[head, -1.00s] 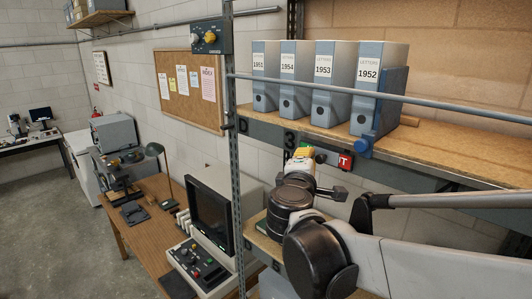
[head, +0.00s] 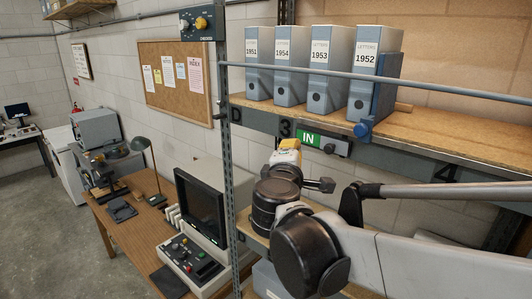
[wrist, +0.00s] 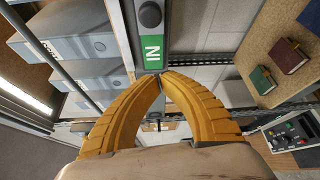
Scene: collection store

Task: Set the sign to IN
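The sign (head: 308,137) is mounted on the shelf's front edge and shows a green field with white "IN". Its grey slider with a dark round knob (head: 329,148) stands at the right end, and no red shows. In the wrist view the green IN field (wrist: 153,48) is just beyond my fingertips, with the knob (wrist: 150,14) above it. My gripper (head: 290,146) is just below and left of the sign. In the wrist view its yellow fingers (wrist: 161,75) meet at the tips with nothing between them. I cannot tell whether they touch the sign.
Several grey letter boxes (head: 320,95) stand on the shelf (head: 430,133) above the sign. A steel post (head: 226,150) and a monitor (head: 200,208) are to the left. A rail crosses in front of the boxes.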

